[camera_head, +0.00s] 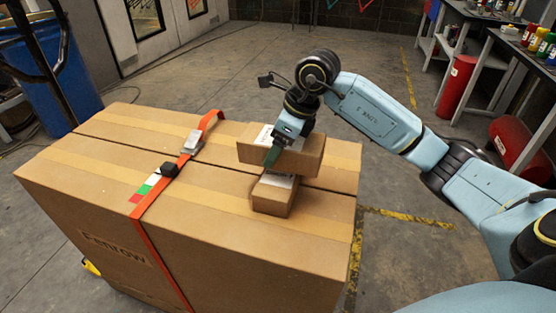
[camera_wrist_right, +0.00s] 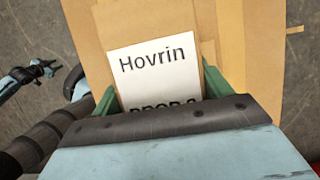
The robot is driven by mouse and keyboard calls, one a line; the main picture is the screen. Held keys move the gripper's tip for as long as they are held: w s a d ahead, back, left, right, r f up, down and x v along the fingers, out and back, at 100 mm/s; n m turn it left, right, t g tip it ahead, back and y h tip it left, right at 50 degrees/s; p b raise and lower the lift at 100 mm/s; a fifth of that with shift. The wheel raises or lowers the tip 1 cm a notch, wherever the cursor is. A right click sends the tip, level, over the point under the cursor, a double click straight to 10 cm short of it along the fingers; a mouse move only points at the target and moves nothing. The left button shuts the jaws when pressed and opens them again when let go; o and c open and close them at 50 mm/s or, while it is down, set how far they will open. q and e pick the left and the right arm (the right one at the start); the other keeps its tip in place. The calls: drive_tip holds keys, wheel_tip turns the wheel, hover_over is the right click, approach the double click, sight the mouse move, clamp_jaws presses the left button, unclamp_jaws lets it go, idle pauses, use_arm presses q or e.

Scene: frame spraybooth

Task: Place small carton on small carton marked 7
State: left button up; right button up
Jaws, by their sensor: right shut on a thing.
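My right gripper (camera_head: 272,156) is shut on a small brown carton (camera_head: 302,158) with a white label, held about level above the large carton. In the right wrist view the green fingers sit either side of the held carton's label (camera_wrist_right: 150,58), which reads "Hovrin"; its lower line is cut off. A second small carton (camera_head: 270,200) stands on the large carton, directly below the held one in the picture. Its white label is mostly covered and I cannot read a number. I cannot tell whether the two small cartons touch.
The large carton (camera_head: 225,235) marked "Fenrow" has an orange strap (camera_head: 150,205) with a buckle across its left part. A blue barrel (camera_head: 75,95) stands at the left.

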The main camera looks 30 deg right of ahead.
wheel_tip(320, 180, down, 3)
drive_tip(key=shift+f+b, duration=0.15)
drive_tip(key=shift+b, duration=0.2)
use_arm(q)
drive_tip(key=shift+w+d+r, duration=0.15)
drive_tip(key=shift+w+r, duration=0.65)
drive_tip(key=shift+w, duration=0.15)
use_arm(e)
drive_tip(key=shift+f, duration=0.2)
use_arm(q)
drive_tip(key=shift+w, duration=0.1)
use_arm(e)
drive_tip(key=o, duration=0.9)
drive_tip(key=shift+f, duration=0.15)
use_arm(q)
drive_tip(key=shift+r, duration=0.15)
use_arm(e)
drive_tip(key=o, duration=0.4)
use_arm(q)
drive_tip(key=shift+w, duration=0.1)
